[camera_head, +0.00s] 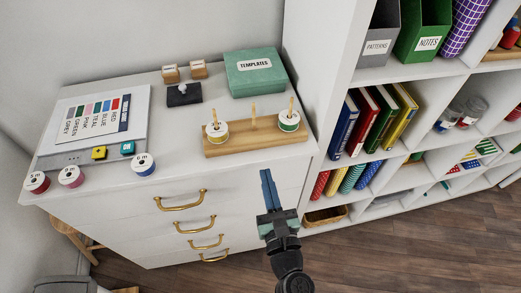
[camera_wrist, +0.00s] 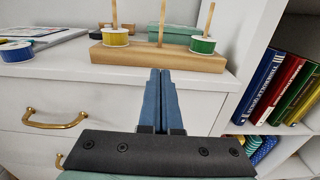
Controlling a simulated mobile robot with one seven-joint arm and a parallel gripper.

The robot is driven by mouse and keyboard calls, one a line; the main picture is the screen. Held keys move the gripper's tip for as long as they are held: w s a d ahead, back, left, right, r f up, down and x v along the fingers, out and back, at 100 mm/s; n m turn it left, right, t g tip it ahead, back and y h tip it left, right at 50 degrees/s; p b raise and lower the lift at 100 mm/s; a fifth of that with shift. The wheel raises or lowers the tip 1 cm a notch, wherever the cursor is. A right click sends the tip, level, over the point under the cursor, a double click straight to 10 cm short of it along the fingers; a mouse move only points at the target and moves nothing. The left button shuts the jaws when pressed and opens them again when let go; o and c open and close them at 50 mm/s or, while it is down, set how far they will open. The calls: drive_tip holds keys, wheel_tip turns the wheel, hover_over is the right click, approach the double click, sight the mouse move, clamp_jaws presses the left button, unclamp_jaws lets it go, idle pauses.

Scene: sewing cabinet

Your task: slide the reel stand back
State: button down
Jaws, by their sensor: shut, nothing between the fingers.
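The reel stand (camera_head: 256,142) is a wooden bar with upright pegs on the right part of the white cabinet top. A yellow reel (camera_head: 217,133) sits on its left peg and a green reel (camera_head: 289,121) on its right peg; the middle peg is bare. In the wrist view the stand (camera_wrist: 150,58) lies straight ahead, with its long front face towards me. My gripper (camera_head: 266,174) is shut and empty, its blue fingers in front of the cabinet's front edge. In the wrist view its fingertips (camera_wrist: 161,72) appear just below the stand's front face; whether they touch cannot be told.
Behind the stand are a teal templates box (camera_head: 254,72) and a dark pincushion (camera_head: 183,94). Red, pink and blue reels (camera_head: 144,164) stand at the front left by a colour chart (camera_head: 97,117). A white shelf wall (camera_head: 310,75) rises on the right. Brass drawer handles (camera_head: 180,201) stick out below.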

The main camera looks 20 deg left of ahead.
approach(255, 131)
drive_tip(key=x, duration=0.3)
drive_tip(key=shift+f, duration=0.2)
drive_tip(key=shift+w+a, duration=0.1)
drive_tip(key=b+x, duration=0.2)
drive_tip(key=x, duration=0.3)
drive_tip(key=shift+w+f, duration=0.1)
drive_tip(key=shift+w, duration=0.05)
drive_tip(key=shift+w+a, duration=0.35)
drive_tip(key=shift+w, duration=0.05)
